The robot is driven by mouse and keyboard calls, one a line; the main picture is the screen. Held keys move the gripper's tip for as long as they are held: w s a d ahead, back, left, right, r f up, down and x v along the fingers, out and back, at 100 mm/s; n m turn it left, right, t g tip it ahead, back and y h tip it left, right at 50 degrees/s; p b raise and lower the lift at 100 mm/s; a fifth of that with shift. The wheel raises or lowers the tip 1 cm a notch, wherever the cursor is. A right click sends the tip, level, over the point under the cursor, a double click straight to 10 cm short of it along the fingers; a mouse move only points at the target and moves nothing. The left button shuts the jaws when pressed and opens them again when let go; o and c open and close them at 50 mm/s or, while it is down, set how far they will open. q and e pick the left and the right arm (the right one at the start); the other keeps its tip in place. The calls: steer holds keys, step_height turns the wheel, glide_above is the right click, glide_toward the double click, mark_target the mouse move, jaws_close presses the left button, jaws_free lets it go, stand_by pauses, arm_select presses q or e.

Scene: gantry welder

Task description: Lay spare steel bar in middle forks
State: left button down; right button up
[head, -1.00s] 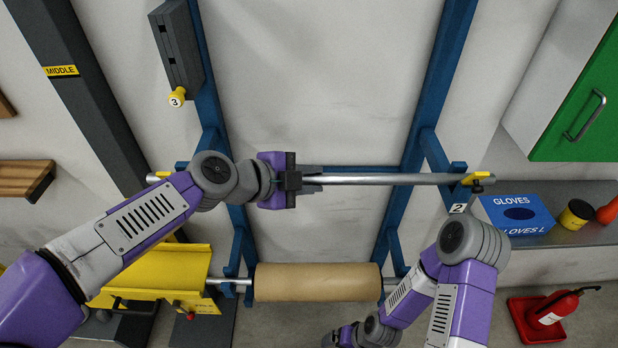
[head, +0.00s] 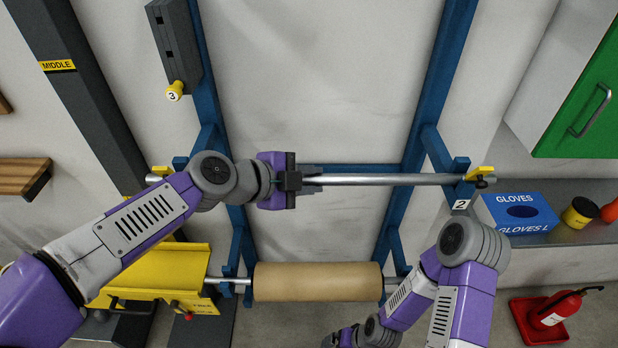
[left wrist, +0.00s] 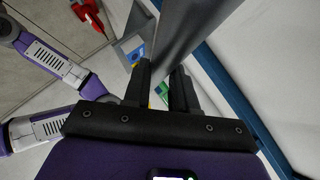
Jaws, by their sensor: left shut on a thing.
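The spare steel bar (head: 380,180) is a long silver rod held level across the blue rack. My left gripper (head: 290,180) is shut on it near its middle; in the left wrist view the grey bar (left wrist: 185,35) runs out from between the fingers (left wrist: 160,85). The bar's right end overlaps the right middle fork (head: 460,164), beside a yellow latch (head: 480,172) and a "2" tag. Its left end shows near another yellow latch (head: 162,171) and the left fork (head: 180,163). I cannot tell whether the bar touches the forks.
Below, a brown roll (head: 317,281) sits on a lower bar. A dark post with a MIDDLE label (head: 57,65) stands left, with a yellow machine (head: 165,275) below. A blue gloves box (head: 521,213) is on the right shelf, and a red extinguisher (head: 555,312) stands below it.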

arm_select(q)
steer(key=shift+f+b, duration=0.1)
steer(key=shift+b, duration=0.2)
steer(key=c, duration=0.8)
jaws_free()
steer(key=shift+f, duration=0.1)
steer(key=v, duration=0.7)
steer(key=shift+s+a+b, duration=0.2)
steer(key=shift+s+b, duration=0.05)
steer(key=shift+b, duration=0.15)
